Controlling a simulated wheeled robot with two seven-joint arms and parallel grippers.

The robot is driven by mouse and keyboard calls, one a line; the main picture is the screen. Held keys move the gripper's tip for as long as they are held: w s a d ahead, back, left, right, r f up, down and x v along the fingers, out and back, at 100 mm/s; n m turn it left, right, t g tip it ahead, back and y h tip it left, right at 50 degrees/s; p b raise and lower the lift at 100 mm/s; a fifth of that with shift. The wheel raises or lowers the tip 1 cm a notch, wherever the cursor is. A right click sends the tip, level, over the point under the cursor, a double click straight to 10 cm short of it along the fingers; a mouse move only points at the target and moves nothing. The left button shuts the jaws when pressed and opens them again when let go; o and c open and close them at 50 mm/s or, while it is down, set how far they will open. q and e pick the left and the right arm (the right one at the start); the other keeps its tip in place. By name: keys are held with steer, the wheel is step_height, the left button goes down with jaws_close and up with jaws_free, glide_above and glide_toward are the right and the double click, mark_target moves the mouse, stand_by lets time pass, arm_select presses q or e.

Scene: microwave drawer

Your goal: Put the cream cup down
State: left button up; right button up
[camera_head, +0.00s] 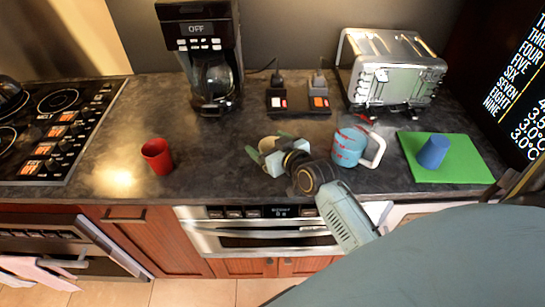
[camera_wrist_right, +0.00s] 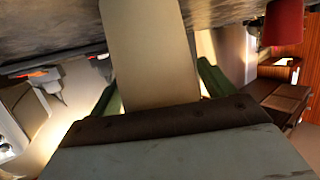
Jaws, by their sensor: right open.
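The cream cup (camera_head: 267,145) is at the front middle of the dark counter in the head view, partly hidden by my right gripper (camera_head: 266,150). In the right wrist view the cream cup (camera_wrist_right: 145,50) stretches up between two green fingers, with bright gaps showing on both sides near its base. My right gripper is open around the cup. The cup's far end is cut off by the frame, so I cannot tell its full contact with the counter (camera_head: 215,145). My left gripper is not in view.
A red cup (camera_head: 157,156) stands to the left. A blue patterned mug (camera_head: 348,148) stands close on the right, and a blue cup (camera_head: 433,151) is on a green board (camera_head: 463,163). A coffee maker (camera_head: 202,50) and toaster (camera_head: 395,75) stand behind. Counter between red and cream cups is clear.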

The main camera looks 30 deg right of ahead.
steer(key=shift+c, duration=0.2)
steer(key=c, duration=1)
steer(key=shift+c, duration=0.4)
steer(key=shift+r, duration=0.15)
